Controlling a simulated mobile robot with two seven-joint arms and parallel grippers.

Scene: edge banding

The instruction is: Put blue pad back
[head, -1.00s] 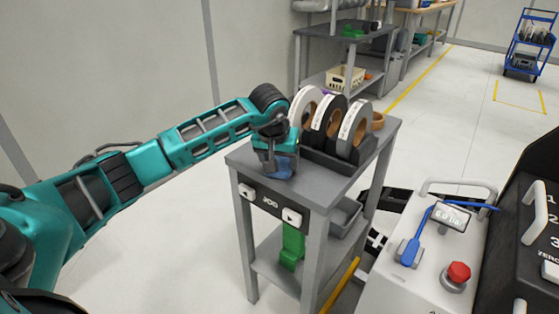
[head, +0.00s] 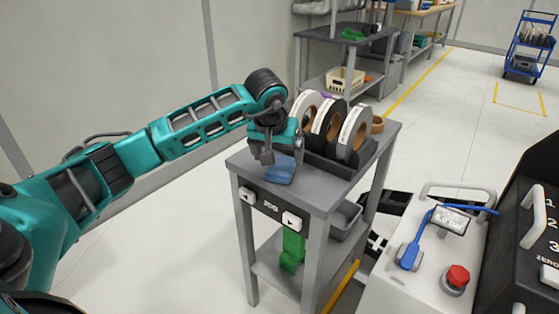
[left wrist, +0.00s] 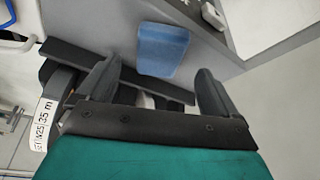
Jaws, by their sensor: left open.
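The blue pad (head: 280,171) lies on the grey top of the small cart (head: 318,186), near its front left corner. It also shows in the left wrist view (left wrist: 163,49), beyond my fingertips. My left gripper (head: 267,158) is open and empty, above and just behind the pad, apart from it. In the left wrist view its two dark fingers (left wrist: 160,84) stand wide apart with the pad past the gap between them. My right gripper is not in view.
A dark holder (head: 340,165) with several edge-banding rolls (head: 352,132) stands on the cart right of my gripper. A white machine panel (head: 425,262) with a red button (head: 457,276) and blue tool (head: 411,254) is at lower right. The floor left of the cart is clear.

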